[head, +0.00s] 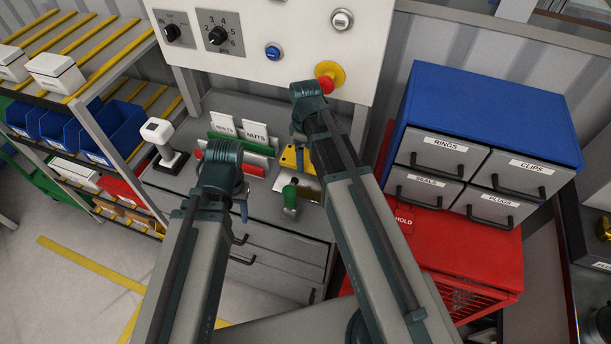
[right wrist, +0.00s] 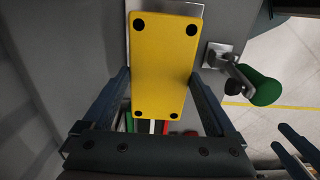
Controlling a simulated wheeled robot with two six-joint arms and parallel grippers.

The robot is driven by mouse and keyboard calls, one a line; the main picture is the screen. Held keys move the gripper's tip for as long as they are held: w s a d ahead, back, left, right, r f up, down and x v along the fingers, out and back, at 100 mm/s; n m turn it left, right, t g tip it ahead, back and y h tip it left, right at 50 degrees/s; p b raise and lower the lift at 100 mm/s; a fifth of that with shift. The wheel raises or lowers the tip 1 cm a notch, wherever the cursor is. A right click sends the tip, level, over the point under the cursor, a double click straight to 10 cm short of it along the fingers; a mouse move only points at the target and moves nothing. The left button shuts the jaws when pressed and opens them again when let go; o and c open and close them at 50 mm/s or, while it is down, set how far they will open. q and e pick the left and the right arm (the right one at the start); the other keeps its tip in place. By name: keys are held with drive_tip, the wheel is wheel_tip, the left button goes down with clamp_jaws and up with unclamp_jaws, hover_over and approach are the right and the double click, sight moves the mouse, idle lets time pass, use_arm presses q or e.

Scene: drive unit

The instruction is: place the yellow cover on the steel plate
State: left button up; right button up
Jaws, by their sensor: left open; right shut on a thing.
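The yellow cover (right wrist: 163,60), a flat block with black corner holes, is between the fingers of my right gripper (right wrist: 160,76), which is shut on it. In the head view the cover (head: 287,158) shows partly behind my right gripper (head: 299,146). The steel plate (right wrist: 190,9) shows past the cover's far end and is mostly hidden by it; in the head view it shows just below the cover (head: 309,187). I cannot tell whether cover and plate touch. My left gripper (head: 242,207) is open and empty, to the left; its fingers show in the right wrist view (right wrist: 297,146).
A green-handled lever (head: 290,198) stands close to the plate. A white-topped device (head: 160,133) stands further left. A panel with a red button (head: 326,84) rises behind; blue-topped drawers (head: 490,110) stand right.

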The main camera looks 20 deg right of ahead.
drive_tip(key=b, duration=0.4)
hover_over(305, 180)
wheel_tip(305, 180, down, 5)
drive_tip(key=shift+d+f, duration=0.1)
drive_tip(key=shift+f, duration=0.05)
drive_tip(key=shift+f+b, duration=0.15)
drive_tip(key=shift+b, duration=0.2)
wheel_tip(305, 180, down, 4)
drive_tip(key=b, duration=0.3)
drive_tip(key=shift+r, duration=0.25)
drive_tip(key=shift+f+b, duration=0.15)
drive_tip(key=shift+b, duration=0.25)
drive_tip(key=o, duration=1.2)
